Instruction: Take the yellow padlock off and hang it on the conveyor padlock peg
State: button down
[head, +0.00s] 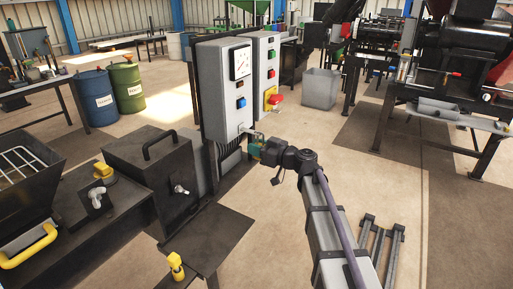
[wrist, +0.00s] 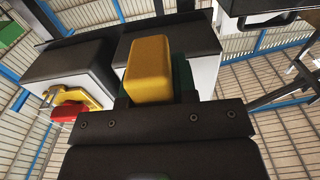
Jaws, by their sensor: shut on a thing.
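The yellow padlock (wrist: 150,68) is a plain yellow block in the wrist view, held between the green fingers of my gripper (wrist: 152,92). Its shackle is hidden from the wrist camera. In the head view my gripper (head: 257,149) is at the lower front of the nearer grey control box (head: 222,95), close to a small pale fitting there. The padlock is mostly hidden by the gripper in that view. I cannot tell whether it still hangs on that fitting. I cannot make out which part is the conveyor padlock peg.
A second control box (head: 263,60) carries a red handle on a yellow plate (head: 272,98). A dark machine housing (head: 150,178) and a low plate with a yellow-topped post (head: 176,265) stand at left. Open floor lies to the right, before a dark machine (head: 470,60).

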dwell(0.3)
jog(key=c, duration=0.8)
grip_release()
jog(key=shift+s, duration=0.1)
jog(key=v, duration=1)
jog(key=shift+s+d, duration=0.15)
jog(key=shift+d, duration=0.15)
